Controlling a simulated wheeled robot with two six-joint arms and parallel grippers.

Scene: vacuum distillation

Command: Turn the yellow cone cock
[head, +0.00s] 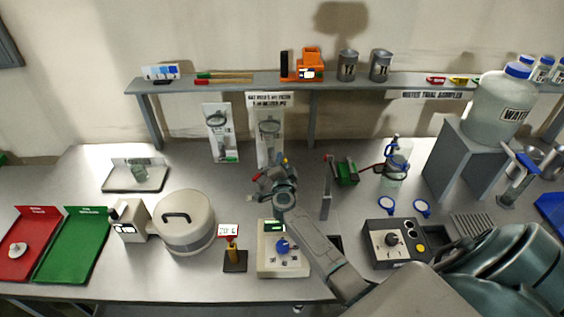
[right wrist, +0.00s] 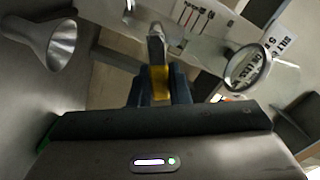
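My right arm reaches in from the lower right in the head view, and its gripper (head: 270,178) is over the cluttered apparatus at the middle of the bench. In the right wrist view, the yellow cone cock (right wrist: 160,82) lies between the two dark fingers of my right gripper (right wrist: 160,88). The yellow part fills the gap, so the fingers look shut on it. A shiny metal piece stands just beyond it. In the head view, the gripper and wrist hide the cock. My left gripper is not in view.
A white control box with a blue knob (head: 282,246) and a dark control box (head: 393,243) stand near the arm. A round lidded pot (head: 186,222) is to the left. A blue-rimmed glass vessel (head: 395,163) stands to the right. A shelf (head: 220,84) runs behind.

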